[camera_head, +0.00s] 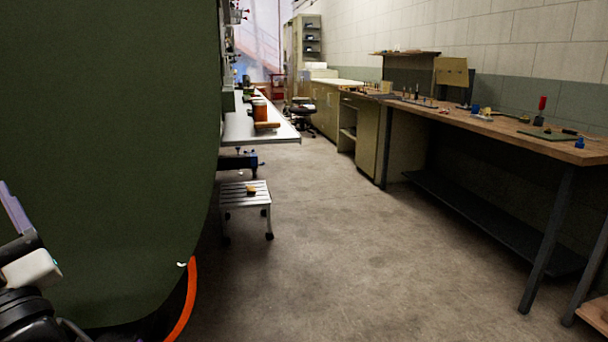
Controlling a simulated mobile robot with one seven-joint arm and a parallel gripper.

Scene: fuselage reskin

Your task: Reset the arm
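Part of what looks like my arm (32,268) shows at the lower left edge, with black, white and purple pieces, cut off by the frame. It is in front of or close beside a large dark green curved panel (110,150). I cannot tell whether it touches the panel. No gripper fingers can be made out, so my gripper is not visible in this view.
An orange hose or strip (187,300) runs by the panel's lower edge. A small step stool (240,196) stands beside a white bench (236,128). A long wooden workbench (500,128) with tools lines the right wall. The concrete floor (330,250) between is clear.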

